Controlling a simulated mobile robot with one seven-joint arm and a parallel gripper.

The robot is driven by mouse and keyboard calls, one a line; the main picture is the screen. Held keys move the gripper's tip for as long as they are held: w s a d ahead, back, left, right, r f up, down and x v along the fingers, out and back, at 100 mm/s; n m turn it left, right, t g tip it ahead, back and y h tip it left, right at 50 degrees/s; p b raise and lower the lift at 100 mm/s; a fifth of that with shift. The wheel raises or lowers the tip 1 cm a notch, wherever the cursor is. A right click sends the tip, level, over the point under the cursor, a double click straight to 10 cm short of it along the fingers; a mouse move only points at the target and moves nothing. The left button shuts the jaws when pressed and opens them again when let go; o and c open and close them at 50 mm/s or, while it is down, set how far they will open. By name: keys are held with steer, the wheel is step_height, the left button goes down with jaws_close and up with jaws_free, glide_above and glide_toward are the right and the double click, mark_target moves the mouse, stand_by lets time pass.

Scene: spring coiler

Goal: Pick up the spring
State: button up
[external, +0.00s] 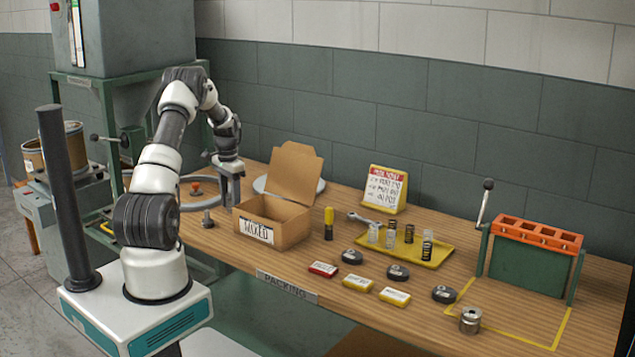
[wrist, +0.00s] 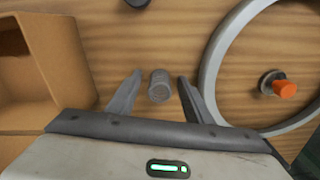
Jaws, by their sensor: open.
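A small grey cylinder that looks like a coiled spring (wrist: 159,86) stands on the wooden table in the wrist view, seen from above. My gripper (wrist: 160,77) is open, with one finger on each side of it and a gap to both.
An open cardboard box (external: 290,226) stands close beside my gripper. On the other side is a grey ring (wrist: 213,70) around an orange knob (wrist: 284,89). A small dark part (external: 208,219) stands near the front edge. Tins, labelled boxes and an orange rack (external: 538,233) stand further right.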

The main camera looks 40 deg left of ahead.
steer(key=c, duration=1.1)
steer(key=shift+r, duration=0.15)
